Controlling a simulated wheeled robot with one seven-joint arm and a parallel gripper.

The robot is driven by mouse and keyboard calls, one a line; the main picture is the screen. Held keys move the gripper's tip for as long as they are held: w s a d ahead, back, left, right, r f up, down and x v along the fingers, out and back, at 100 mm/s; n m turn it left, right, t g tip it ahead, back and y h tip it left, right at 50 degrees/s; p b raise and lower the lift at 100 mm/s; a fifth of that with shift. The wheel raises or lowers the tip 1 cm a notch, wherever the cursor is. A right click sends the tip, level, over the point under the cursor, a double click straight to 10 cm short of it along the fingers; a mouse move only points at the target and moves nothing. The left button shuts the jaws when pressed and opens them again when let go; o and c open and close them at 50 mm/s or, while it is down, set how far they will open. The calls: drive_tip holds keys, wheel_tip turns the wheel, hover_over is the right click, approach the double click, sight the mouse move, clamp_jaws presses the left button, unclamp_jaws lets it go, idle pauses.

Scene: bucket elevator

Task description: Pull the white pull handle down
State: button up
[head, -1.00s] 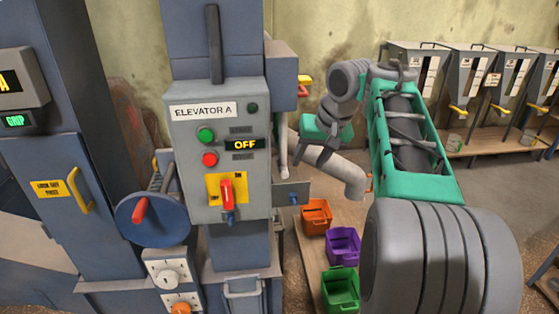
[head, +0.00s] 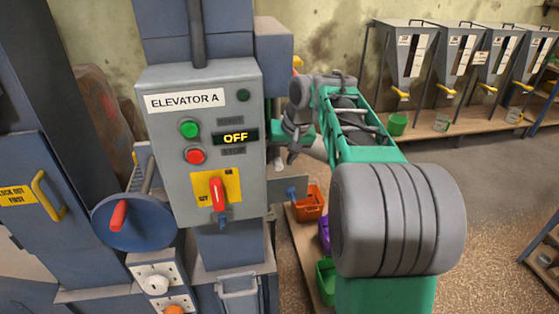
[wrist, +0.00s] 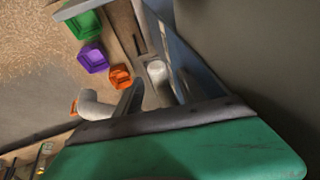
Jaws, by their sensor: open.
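A white, rounded piece that looks like the pull handle (wrist: 157,71) shows in the wrist view, just beyond and between my gripper's dark fingers. My gripper (wrist: 160,90) is open and I see nothing held in it. In the head view my gripper (head: 287,152) is beside the right side of the control box, small and partly hidden by my own arm. The pull handle is mostly hidden there, and I cannot tell whether a finger touches it.
The control box (head: 205,110) labelled ELEVATOR A reads OFF and has a red switch lever (head: 217,194). Orange (head: 308,205), purple (wrist: 93,57) and green (wrist: 83,24) bins are below. Hoppers (head: 405,50) stand at the back right.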

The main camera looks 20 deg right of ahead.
drive_tip(key=shift+w+f, duration=0.25)
drive_tip(key=shift+f, duration=0.25)
drive_tip(key=shift+c, duration=0.6)
clamp_jaws()
idle(0.5)
